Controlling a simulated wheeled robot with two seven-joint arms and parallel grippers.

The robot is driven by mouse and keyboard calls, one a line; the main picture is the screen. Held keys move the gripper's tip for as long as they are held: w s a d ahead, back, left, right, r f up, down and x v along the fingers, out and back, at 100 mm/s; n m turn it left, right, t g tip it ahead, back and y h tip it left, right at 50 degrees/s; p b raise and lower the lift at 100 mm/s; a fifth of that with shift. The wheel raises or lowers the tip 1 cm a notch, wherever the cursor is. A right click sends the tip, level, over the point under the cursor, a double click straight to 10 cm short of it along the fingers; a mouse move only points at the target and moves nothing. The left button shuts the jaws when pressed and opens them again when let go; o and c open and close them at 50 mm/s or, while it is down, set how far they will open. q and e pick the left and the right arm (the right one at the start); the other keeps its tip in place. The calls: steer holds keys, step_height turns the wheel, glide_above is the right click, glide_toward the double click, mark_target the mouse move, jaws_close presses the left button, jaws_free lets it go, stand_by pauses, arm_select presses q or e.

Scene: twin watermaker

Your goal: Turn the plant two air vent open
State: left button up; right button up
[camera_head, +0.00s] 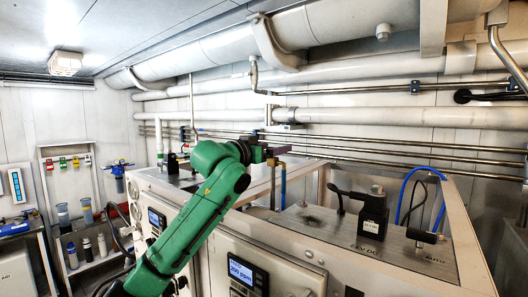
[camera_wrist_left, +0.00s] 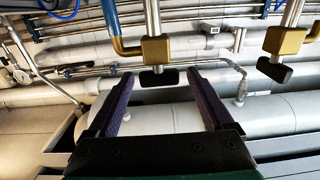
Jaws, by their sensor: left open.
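In the left wrist view, a brass valve (camera_wrist_left: 155,50) on a vertical metal pipe has a small black handle (camera_wrist_left: 157,79) at its end. My left gripper (camera_wrist_left: 159,74) is open, with one dark finger on each side of this handle and visible gaps to both; I cannot tell whether the handle is at the same depth as the fingertips. A second brass valve (camera_wrist_left: 282,41) with a black handle (camera_wrist_left: 274,69) is to the right, outside the fingers. In the head view my left gripper (camera_head: 281,154) is small near the wall pipes. No label shows which is the plant two air vent.
A metal cabinet top (camera_head: 310,222) with a black valve block (camera_head: 373,217) and blue hose (camera_head: 408,190) lies right of my arm. A panel display (camera_head: 241,273) is below. Large white pipes (camera_head: 350,22) and thin steel pipes run along the wall behind.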

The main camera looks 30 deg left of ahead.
arm_select(q)
steer(key=s+a+b, duration=0.1)
steer(key=s+b, duration=0.6)
steer(key=s, duration=0.7)
steer(key=shift+a, duration=0.35)
